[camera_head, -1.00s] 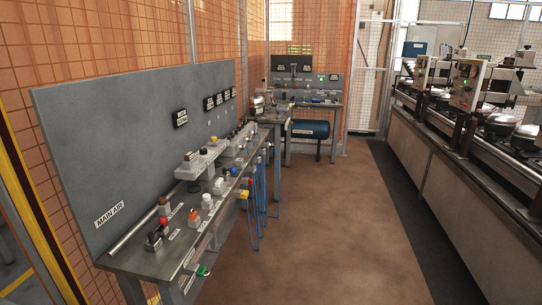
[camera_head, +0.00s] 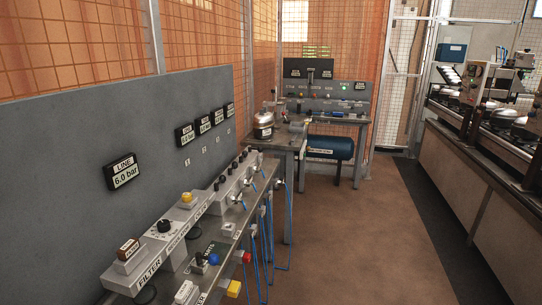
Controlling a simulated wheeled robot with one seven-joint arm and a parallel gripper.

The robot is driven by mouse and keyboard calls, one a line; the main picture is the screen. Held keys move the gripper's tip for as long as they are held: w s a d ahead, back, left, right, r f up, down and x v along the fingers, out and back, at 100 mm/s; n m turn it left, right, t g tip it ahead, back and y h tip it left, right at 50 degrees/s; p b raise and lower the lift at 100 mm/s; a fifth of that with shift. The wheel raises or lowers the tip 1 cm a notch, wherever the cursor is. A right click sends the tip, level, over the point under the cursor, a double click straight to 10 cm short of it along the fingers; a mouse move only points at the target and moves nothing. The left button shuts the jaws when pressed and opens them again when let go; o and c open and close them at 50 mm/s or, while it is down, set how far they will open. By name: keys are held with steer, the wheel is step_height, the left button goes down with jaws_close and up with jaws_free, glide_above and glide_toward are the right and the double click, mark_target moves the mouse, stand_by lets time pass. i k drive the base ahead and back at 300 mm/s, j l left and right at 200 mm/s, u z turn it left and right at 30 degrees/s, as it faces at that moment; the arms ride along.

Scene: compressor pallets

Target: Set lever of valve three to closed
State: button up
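A row of small grey valve blocks with dark upright levers or knobs (camera_head: 222,181) runs along the back of the left bench (camera_head: 268,195), toward its far end. Blue hoses (camera_head: 288,225) hang from the bench's front edge below them. The labels are too small to read, so I cannot tell which one is valve three or how its lever is set. My gripper is not in view.
A grey panel (camera_head: 60,150) backs the bench, with a "LINE 6.0 bar" display (camera_head: 122,171) and several smaller displays (camera_head: 203,124). A filter and regulator unit (camera_head: 160,235) is near. A second bench (camera_head: 335,116) stands behind. The brown floor (camera_head: 370,245) is clear; a conveyor line (camera_head: 475,165) is at right.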

mark_target(245, 154)
steer(key=i+l+u, duration=0.1)
steer(key=i+u, duration=0.15)
steer(key=i, duration=0.3)
steer(key=i+l+u, duration=0.2)
steer(key=i, duration=0.35)
steer(key=i+l+u, duration=0.25)
steer(key=i, duration=0.25)
